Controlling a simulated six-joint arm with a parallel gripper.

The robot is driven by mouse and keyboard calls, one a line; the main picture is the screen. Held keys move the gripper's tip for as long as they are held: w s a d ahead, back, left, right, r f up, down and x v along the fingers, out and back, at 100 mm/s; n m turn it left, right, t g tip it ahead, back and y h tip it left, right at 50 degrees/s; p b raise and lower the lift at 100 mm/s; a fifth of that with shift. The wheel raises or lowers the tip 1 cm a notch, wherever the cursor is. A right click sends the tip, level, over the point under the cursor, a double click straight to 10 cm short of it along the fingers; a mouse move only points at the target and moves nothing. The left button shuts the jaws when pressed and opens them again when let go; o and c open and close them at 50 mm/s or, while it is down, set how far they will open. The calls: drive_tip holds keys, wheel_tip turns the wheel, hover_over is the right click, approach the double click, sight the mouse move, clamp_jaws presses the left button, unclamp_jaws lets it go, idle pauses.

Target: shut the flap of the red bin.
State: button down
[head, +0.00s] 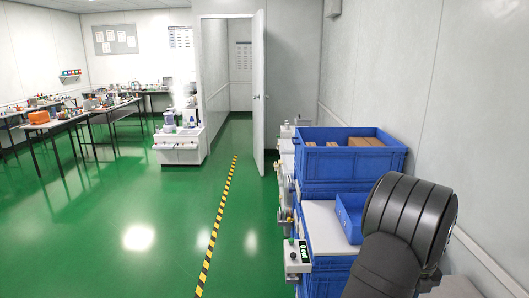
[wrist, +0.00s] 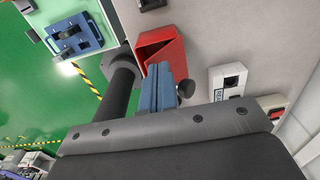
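The red bin (wrist: 172,56) shows in the upper middle of the wrist view, on a light grey surface. A darker red wedge shows in its side, like an opening, but I cannot tell the flap from the walls. My gripper is seen only in part: a dark body with a grey screwed edge (wrist: 175,125) fills the bottom of the wrist view. A blue upright piece with a dark knob and a black cylinder stand between that edge and the bin; I cannot tell whether they are gripper parts. Fingertips are not clear. The head view shows neither bin nor gripper.
In the wrist view, a blue device (wrist: 75,35) lies left of the bin, and a pale box with a dark socket (wrist: 228,82) lies right. In the head view, blue crates (head: 345,165) stand along the right wall beside my black arm. Green floor is open at left.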

drive_tip(key=shift+a+f, duration=0.5)
drive_tip(key=shift+a, duration=0.1)
idle(0.3)
drive_tip(key=shift+a+f, duration=0.5)
drive_tip(key=shift+f, duration=0.15)
drive_tip(key=shift+r, duration=0.15)
wheel_tip(320, 180, up, 8)
idle(0.6)
